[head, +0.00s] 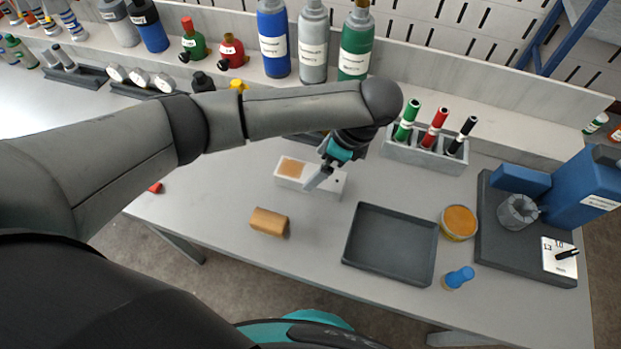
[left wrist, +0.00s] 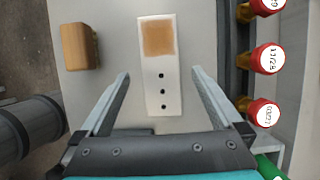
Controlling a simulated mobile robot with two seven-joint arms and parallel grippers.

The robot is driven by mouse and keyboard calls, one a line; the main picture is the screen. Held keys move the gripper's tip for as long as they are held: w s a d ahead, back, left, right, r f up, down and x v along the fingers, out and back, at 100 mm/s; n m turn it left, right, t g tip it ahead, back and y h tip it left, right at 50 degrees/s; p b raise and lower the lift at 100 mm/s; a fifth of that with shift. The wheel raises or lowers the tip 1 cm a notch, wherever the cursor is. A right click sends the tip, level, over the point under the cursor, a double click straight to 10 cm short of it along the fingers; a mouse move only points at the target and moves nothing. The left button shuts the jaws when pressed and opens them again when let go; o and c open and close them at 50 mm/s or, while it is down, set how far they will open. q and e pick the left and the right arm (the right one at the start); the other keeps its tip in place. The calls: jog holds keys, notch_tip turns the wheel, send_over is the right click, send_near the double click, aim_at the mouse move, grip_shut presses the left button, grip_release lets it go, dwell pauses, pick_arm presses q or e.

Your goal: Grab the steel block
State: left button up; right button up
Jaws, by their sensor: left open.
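No block with a plain bare-metal look shows. A tan, wood-coloured block (head: 268,221) lies on the table near its front edge; it is at the upper left of the left wrist view (left wrist: 79,46). A flat white block (head: 330,185) with a tan patch and small dark holes lies behind it to the right. My left gripper (head: 318,181) is over the white block, partly hiding it in the head view. In the left wrist view the open fingers (left wrist: 160,76) are on either side of the white block (left wrist: 159,90), with nothing between them held. My right gripper is not in view.
A dark empty tray (head: 390,245), a round tin (head: 459,222) and a blue-topped item (head: 458,278) are to the right. A rack with coloured markers (head: 427,150) stands behind. Large bottles (head: 313,45) line the back shelf. Bare table surrounds the tan block.

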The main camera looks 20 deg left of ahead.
aim_at(311, 174)
pick_arm(q)
jog(key=b+x, duration=0.2)
jog(key=x, duration=0.2)
jog(key=shift+f, duration=0.35)
jog(key=shift+a+f, duration=0.15)
jog(key=shift+f, duration=0.05)
jog(key=c, duration=1.1)
grip_shut()
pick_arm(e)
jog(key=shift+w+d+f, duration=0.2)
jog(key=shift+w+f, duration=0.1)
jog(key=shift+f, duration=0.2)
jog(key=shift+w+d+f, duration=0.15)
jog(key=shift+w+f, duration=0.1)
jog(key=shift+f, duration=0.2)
pick_arm(q)
jog(key=shift+w, duration=0.1)
